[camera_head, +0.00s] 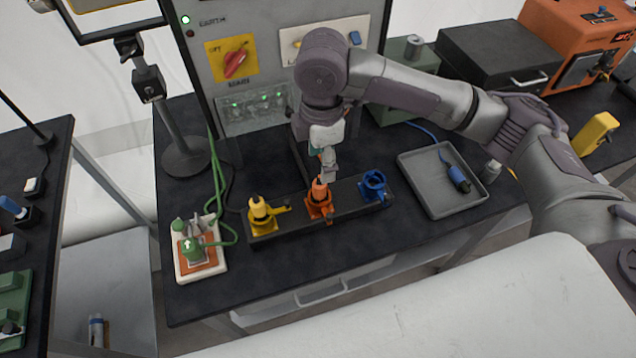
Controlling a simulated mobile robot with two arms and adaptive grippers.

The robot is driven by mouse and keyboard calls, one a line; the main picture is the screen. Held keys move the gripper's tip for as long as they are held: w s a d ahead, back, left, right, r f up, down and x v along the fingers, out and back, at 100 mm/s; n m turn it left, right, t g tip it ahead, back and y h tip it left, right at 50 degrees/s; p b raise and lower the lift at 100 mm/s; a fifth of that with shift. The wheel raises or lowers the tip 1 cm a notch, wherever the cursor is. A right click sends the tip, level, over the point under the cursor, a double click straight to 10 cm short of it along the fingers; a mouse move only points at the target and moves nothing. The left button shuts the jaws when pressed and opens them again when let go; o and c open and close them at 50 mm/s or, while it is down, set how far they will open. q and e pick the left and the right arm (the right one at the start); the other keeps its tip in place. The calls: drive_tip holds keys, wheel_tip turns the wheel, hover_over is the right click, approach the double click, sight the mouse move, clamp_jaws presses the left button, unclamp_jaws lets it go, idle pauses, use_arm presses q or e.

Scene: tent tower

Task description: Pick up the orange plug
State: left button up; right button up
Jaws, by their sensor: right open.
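The orange plug (319,196) sits in the middle of a black holder strip (345,205) on the dark table. A yellow plug (261,214) is at the strip's left and a blue socket-like piece (374,185) at its right. My right gripper (328,168) points down just above and behind the top of the orange plug. It is open, and its fingers partly overlap the plug's top in the picture. I cannot tell whether they touch it. My left gripper does not show.
A grey tray (428,203) holding a blue plug (455,174) lies right of the strip. A white-edged block with a green plug (192,247) and green cable stands at left. A control panel (215,80) rises behind. A monitor stand (186,158) is back left.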

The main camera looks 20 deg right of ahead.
sight(319, 183)
wheel_tip(319, 183, down, 3)
drive_tip(key=shift+f, duration=0.15)
drive_tip(key=shift+w+f, duration=0.15)
drive_tip(key=shift+f, duration=0.45)
drive_tip(key=shift+w+f+p, duration=0.1)
drive_tip(key=shift+f+p, duration=0.6)
drive_tip(key=shift+f, duration=0.25)
wheel_tip(319, 183, down, 4)
drive_tip(key=shift+w+a+r+p, duration=0.1)
drive_tip(key=shift+r+p, duration=0.15)
drive_tip(key=shift+p, duration=0.2)
drive_tip(key=shift+f, duration=0.2)
drive_tip(key=c, duration=0.7)
clamp_jaws()
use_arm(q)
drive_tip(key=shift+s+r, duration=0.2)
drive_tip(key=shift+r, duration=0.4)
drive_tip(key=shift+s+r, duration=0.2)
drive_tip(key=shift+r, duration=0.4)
